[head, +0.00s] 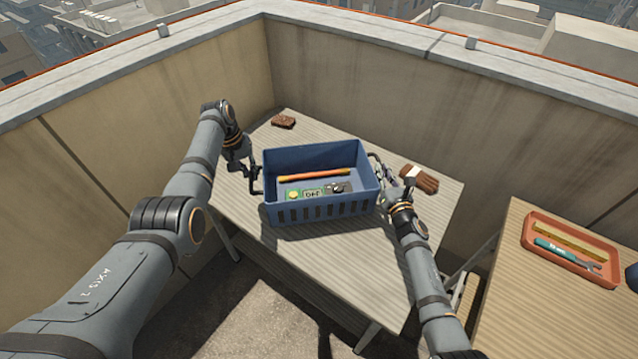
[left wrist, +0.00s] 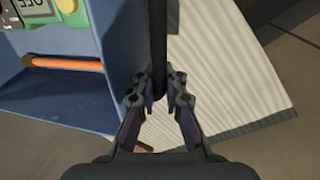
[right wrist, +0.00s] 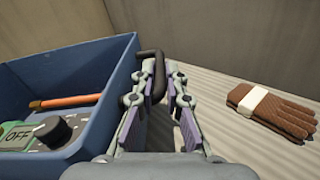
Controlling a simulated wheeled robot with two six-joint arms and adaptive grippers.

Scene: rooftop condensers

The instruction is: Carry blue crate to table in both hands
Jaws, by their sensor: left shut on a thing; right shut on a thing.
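The blue crate (head: 318,213) is over the corrugated table (head: 290,260), roughly level; I cannot tell whether its base touches the top. It holds an orange rod (head: 313,175) and a green-and-grey device (head: 312,193) with a dark knob. My left gripper (head: 252,178) is shut on the crate's left dark handle, seen in the left wrist view (left wrist: 160,45). My right gripper (head: 381,178) is shut on the right handle, seen in the right wrist view (right wrist: 157,72). The crate hides the table directly under it.
Brown gloves (head: 420,180) with a pale band lie on the table right of the crate. A small brown block (head: 284,121) lies at the back left. A second table at right holds an orange tray (head: 571,272) with tools. Parapet walls (head: 350,95) stand close behind and left.

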